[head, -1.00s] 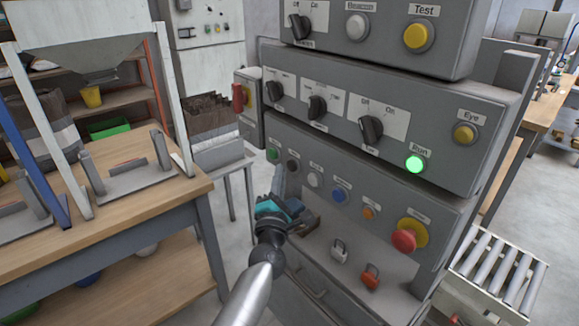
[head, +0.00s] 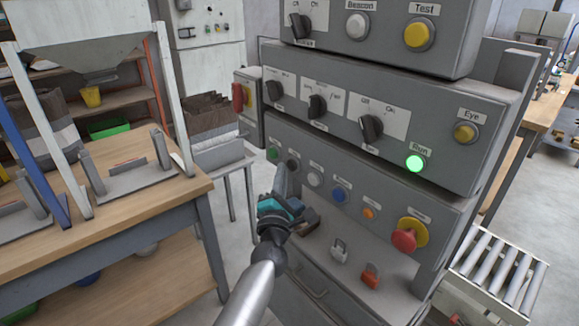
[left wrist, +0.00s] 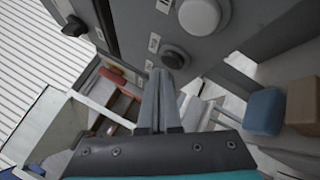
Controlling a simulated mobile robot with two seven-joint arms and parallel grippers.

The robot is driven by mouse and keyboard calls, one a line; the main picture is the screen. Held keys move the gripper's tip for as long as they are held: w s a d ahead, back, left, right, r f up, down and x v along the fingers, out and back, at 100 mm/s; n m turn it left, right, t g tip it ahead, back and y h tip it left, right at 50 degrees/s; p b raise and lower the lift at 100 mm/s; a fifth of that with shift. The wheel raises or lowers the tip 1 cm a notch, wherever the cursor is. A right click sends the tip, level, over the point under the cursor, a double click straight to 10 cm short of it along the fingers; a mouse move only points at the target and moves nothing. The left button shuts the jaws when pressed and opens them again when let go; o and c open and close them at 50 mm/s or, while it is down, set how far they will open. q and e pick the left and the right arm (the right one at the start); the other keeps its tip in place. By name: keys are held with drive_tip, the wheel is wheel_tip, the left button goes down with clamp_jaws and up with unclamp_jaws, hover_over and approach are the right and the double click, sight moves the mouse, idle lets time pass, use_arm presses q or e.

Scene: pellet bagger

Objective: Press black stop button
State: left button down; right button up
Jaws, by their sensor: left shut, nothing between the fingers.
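The black button (head: 293,165) sits on the lower grey panel between the green button (head: 272,154) and the white button (head: 315,179). In the left wrist view the black button (left wrist: 175,57) is a dark round cap just beyond my fingertips. My left gripper (head: 282,171) is shut and empty, its fingers pointing up toward the black button. In the left wrist view the left gripper's fingers (left wrist: 162,76) lie together, just below the cap. I cannot tell whether they touch it. My right gripper is not in view.
A blue button (head: 338,195), an orange button (head: 368,213) and a red mushroom button (head: 404,240) continue along the panel. A green Run lamp (head: 415,164) is lit above. Padlocks lie on the ledge below. A wooden workbench (head: 100,215) stands at left.

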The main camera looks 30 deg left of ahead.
use_arm(q)
drive_tip(key=shift+w+d, duration=0.1)
drive_tip(key=shift+w, duration=0.05)
drive_tip(key=shift+w+d, duration=0.1)
drive_tip(key=shift+w, duration=0.2)
idle(0.6)
drive_tip(key=shift+s, duration=0.1)
drive_tip(key=shift+s+a, duration=0.3)
drive_tip(key=shift+s, duration=0.3)
drive_tip(key=s+a+p, duration=0.1)
drive_tip(key=s+a, duration=0.1)
drive_tip(key=s, duration=0.3)
drive_tip(key=shift+s+a, duration=0.15)
drive_tip(key=shift+s, duration=0.15)
idle(0.4)
